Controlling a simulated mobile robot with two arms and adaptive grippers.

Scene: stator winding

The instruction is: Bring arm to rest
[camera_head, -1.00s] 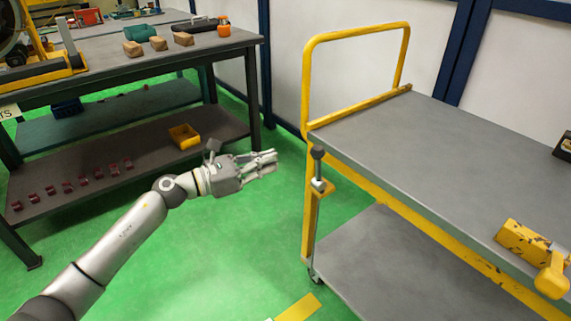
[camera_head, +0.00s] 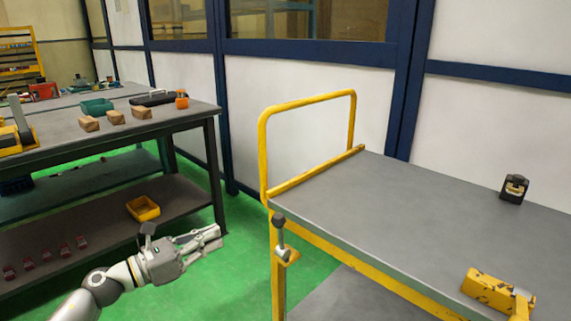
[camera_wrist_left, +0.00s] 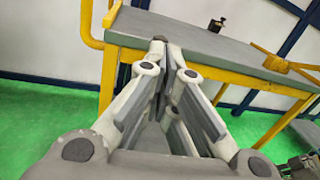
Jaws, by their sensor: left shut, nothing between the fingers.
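My left gripper (camera_head: 210,238) is low in the head view, over the green floor between the dark workbench and the yellow-framed cart. Its fingers are closed together with nothing between them. In the left wrist view its closed fingers (camera_wrist_left: 160,48) point toward the cart's top edge, which shows behind them. My left forearm comes in from the lower left.
A cart (camera_head: 430,215) with a grey top stands at right. On it are a small black device (camera_head: 514,188) and a yellow tool (camera_head: 495,290). The workbench (camera_head: 60,130) at left holds brown blocks (camera_head: 115,117). A yellow bin (camera_head: 143,208) sits on its lower shelf.

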